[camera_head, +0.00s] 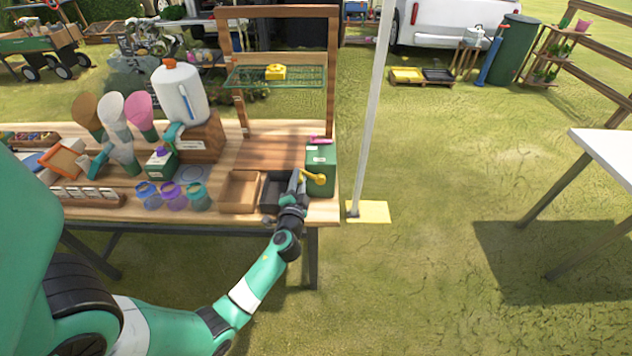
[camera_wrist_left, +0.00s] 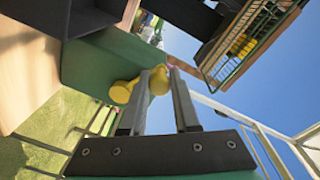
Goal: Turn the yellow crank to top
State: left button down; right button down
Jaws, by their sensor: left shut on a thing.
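The green box (camera_head: 321,160) stands at the right end of the wooden table. The yellow crank (camera_head: 315,177) is on its front face, with its handle end toward the left in the head view. My left gripper (camera_head: 300,178) reaches up to the crank from below and is shut on its handle. In the left wrist view the crank's round handle end (camera_wrist_left: 158,80) sits between the tips of my left gripper (camera_wrist_left: 167,78). The crank's hub (camera_wrist_left: 120,92) shows on the green box (camera_wrist_left: 98,62). My right gripper is in neither view.
A black tray (camera_head: 268,205) and a wooden tray (camera_head: 239,207) stand left of the box. A pink handle (camera_head: 321,139) is on top of the box. A wooden frame with a green wire shelf (camera_head: 275,90) rises behind. A white pole (camera_head: 370,120) stands at the right.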

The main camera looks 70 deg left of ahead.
pick_arm(q)
jog(key=c, duration=0.7)
grip_release()
jog(key=shift+o, duration=0.2)
jog(key=v, duration=1.1)
jog(key=shift+d, duration=0.3)
